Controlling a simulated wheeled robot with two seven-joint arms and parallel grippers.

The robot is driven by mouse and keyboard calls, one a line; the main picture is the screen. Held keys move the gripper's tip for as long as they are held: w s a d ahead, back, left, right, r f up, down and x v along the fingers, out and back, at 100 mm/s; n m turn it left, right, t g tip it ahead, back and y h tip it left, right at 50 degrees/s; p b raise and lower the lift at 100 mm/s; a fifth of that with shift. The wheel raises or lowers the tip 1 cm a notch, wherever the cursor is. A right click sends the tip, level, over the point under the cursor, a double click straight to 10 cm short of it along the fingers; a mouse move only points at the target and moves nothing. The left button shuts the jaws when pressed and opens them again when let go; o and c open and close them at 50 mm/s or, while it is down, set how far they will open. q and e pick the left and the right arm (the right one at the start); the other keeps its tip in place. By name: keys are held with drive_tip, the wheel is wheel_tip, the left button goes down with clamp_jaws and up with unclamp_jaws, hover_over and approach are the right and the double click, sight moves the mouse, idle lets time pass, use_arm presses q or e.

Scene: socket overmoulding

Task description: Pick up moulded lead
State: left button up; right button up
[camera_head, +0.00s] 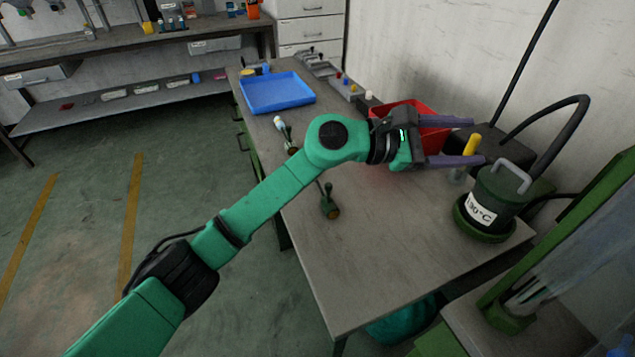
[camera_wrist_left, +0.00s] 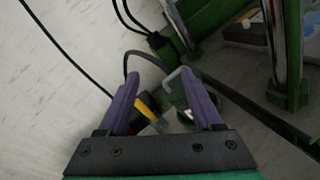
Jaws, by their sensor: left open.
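My left gripper (camera_head: 474,141) is open and empty, its two purple fingers stretched right above the back right of the workbench, beside the red bin. The open fingers also show in the left wrist view (camera_wrist_left: 158,85). No thing is clearly recognisable as the moulded lead. A small dark green part with a brass-coloured round end (camera_head: 330,204) lies on the bench below my left arm. A similar part with a pale end (camera_head: 284,130) lies farther back, partly hidden by the arm. My right gripper is out of view.
A red bin (camera_head: 408,106) stands behind my gripper. A blue tray (camera_head: 277,93) lies at the back left. A green-framed machine (camera_head: 560,262) is at the lower right. The bench front is clear.

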use_arm(q)
wheel_tip(320, 180, down, 7)
drive_tip(key=w+a+m+y, duration=0.1)
drive_tip(key=w+m+y, duration=0.1)
drive_tip(key=m+y, duration=0.4)
drive_tip(key=m+t+y, duration=0.3)
drive_tip(key=m+y, duration=0.1)
drive_tip(key=y, duration=0.9)
hover_over(319, 186)
drive_tip(key=x, duration=0.9)
drive_tip(key=p+x, duration=0.1)
drive_tip(key=x, duration=0.3)
drive_tip(key=shift+s+d+f, duration=0.25)
drive_tip(key=shift+f, duration=0.35)
drive_tip(key=shift+r+g, duration=0.1)
drive_tip(key=shift+g, duration=0.2)
clamp_jaws()
